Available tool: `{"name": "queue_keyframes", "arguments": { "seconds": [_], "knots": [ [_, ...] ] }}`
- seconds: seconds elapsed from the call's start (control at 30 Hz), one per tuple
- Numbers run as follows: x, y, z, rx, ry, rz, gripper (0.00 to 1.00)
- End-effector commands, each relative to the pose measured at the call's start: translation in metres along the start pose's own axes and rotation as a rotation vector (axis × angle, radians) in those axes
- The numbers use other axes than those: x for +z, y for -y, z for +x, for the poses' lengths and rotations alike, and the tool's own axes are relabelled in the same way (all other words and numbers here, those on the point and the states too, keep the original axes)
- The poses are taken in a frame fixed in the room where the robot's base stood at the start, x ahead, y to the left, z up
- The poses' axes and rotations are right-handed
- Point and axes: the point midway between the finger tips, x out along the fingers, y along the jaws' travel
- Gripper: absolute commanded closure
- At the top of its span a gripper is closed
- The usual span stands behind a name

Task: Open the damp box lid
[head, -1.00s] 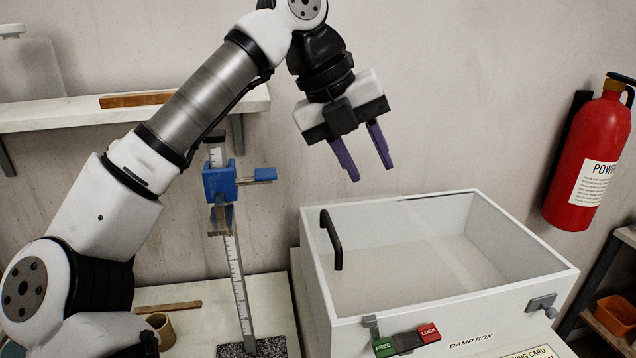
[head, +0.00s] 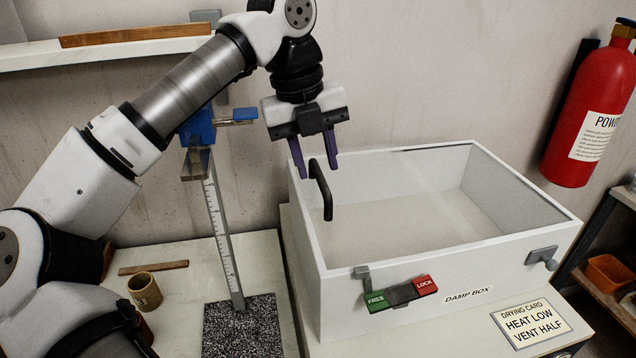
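The white damp box (head: 400,250) stands on the bench right of centre. Its top looks closed by a clear lid (head: 400,205) with faint reflections, through which a pale interior shows. A black bar handle (head: 321,190) stands at the left side of the lid. My gripper (head: 317,168) points down at the handle's far end, its two purple fingers open and apart. The handle's top shows between the fingers in the picture; I cannot tell whether they touch it. On the front, a dark slider (head: 403,293) sits between a green FREE label (head: 376,301) and a red LOCK label (head: 425,284).
A measuring stand (head: 220,235) with a blue clamp rises left of the box. A mug (head: 144,291) and a wooden strip (head: 153,267) lie further left. A shelf (head: 110,45) hangs above. A fire extinguisher (head: 590,110) is on the right wall. A drying card (head: 532,325) lies in front.

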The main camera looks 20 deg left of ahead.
Motion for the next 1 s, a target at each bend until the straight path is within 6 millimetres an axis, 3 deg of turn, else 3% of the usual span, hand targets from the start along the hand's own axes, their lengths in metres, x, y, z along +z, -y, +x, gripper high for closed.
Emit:
{"name": "queue_keyframes", "arguments": {
  "seconds": [0.03,0.17,0.53,0.8,1.0],
  "knots": [
    [0.0,-0.001,0.01,0.0,0.0,0.001,0.66],
    [0.0,0.0,0.018,-0.001,0.0,0.001,0.66],
    [0.0,0.0,0.02,-0.001,0.0,0.001,0.66],
    [0.0,0.0,0.02,-0.001,0.0,0.001,1.0],
    [0.0,0.0,0.02,-0.001,0.0,0.001,1.0]
  ]
}}
